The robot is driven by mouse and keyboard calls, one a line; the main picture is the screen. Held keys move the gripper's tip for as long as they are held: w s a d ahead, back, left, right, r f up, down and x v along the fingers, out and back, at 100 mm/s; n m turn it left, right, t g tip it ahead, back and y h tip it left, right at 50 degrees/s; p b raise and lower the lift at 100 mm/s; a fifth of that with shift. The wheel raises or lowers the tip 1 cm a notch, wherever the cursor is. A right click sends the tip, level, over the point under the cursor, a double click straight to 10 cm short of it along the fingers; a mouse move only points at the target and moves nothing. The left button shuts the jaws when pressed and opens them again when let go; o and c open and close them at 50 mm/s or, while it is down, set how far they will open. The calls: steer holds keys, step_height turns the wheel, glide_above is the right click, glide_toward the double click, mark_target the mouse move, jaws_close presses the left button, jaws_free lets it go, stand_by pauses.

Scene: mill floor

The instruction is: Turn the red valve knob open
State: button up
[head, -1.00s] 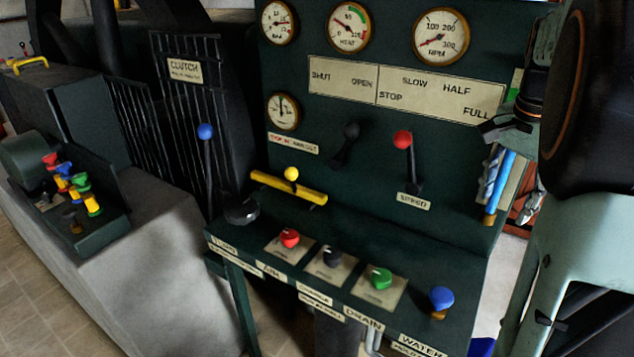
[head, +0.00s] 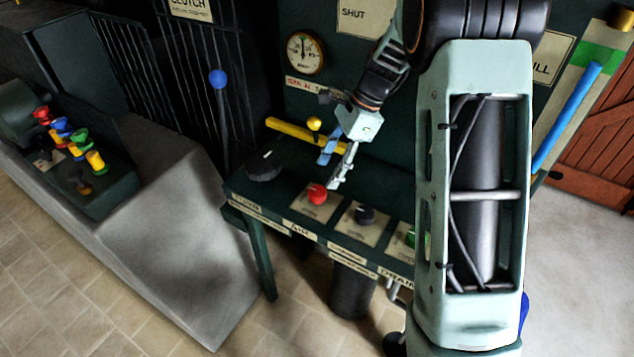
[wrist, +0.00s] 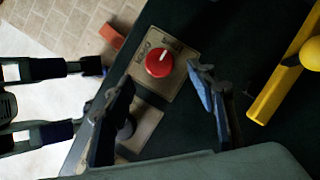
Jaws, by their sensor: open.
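The red valve knob (head: 317,194) sits on a pale label plate on the sloping front desk of the dark green panel. In the wrist view the red knob (wrist: 159,64) shows a white pointer line and lies beyond the fingertips, a little above the gap between them. My gripper (head: 333,172) is just above and behind the knob in the head view, fingers pointing down. In the wrist view my gripper (wrist: 165,85) is open, with its fingers apart and nothing between them. No contact with the knob shows.
A black knob (head: 363,214) and a green knob (head: 411,238) stand to the right, the green one partly behind my arm. A yellow bar (head: 290,133) with a yellow ball lies behind. A black dial (head: 264,166) and blue-topped lever (head: 218,79) are left.

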mark_target(318, 191)
steer(key=x, duration=0.6)
steer(key=shift+a+f, duration=0.15)
steer(key=shift+f, duration=0.25)
steer(key=shift+c, duration=0.4)
steer(key=c, duration=1.1)
